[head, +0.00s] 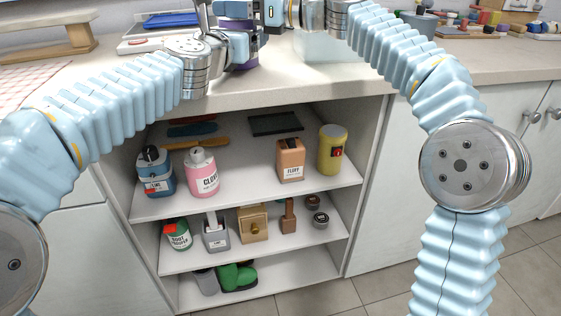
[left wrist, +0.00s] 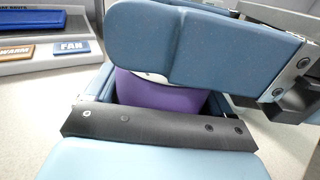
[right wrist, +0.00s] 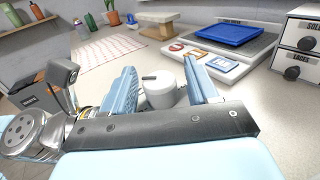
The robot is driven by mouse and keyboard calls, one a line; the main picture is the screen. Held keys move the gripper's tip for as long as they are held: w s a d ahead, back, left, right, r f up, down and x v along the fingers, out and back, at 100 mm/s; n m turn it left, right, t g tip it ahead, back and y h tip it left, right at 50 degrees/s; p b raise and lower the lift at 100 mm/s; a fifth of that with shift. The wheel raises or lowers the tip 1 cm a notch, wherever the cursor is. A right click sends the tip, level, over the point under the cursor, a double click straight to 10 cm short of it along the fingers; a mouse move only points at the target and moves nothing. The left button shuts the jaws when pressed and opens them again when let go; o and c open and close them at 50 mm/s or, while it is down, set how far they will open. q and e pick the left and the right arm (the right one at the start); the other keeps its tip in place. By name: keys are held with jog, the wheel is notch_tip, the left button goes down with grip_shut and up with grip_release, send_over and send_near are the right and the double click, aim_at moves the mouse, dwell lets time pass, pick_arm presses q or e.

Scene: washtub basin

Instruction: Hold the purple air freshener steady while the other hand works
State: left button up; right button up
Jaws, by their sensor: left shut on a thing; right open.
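The purple air freshener (left wrist: 165,95) shows between the fingers of my left gripper in the left wrist view, with a little white on its front. In the head view its purple body (head: 236,8) is at the top edge, partly hidden by my grippers. My left gripper (head: 238,45) is shut on it above the counter. My right gripper (head: 272,13) is close to its right side, open. In the right wrist view, a white round piece with a dark slot (right wrist: 160,90) shows between the open right fingers (right wrist: 165,85); I cannot tell whether they touch it.
The counter (head: 300,85) tops an open shelf with several bottles and boxes, including a pink bottle (head: 202,173) and a yellow canister (head: 332,150). A blue tray (right wrist: 240,34) lies behind. A small drawer box (right wrist: 300,45) stands at the right in the right wrist view.

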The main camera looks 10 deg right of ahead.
jog(key=s+d+t, duration=0.1)
jog(key=s+d, duration=0.7)
jog(key=d, duration=0.2)
jog(key=s+n+h, duration=0.1)
jog(key=s+a+f+n+g, duration=0.1)
jog(key=s, duration=0.1)
jog(key=s+a+n+h, duration=0.1)
jog(key=s, duration=0.1)
jog(key=shift+s+a+f+n+g+h, duration=0.1)
jog(key=shift+f+n+g+h, duration=0.2)
jog(key=shift+f+g, duration=0.1)
jog(key=s+a+f+n+g+h, duration=0.2)
jog(key=s+f+n+g+h, duration=0.4)
jog(key=f, duration=0.7)
notch_tip(320, 180, down, 12)
jog(key=w+a+n, duration=0.1)
jog(key=n, duration=0.2)
jog(key=shift+a, duration=0.2)
jog(key=shift+r, duration=0.1)
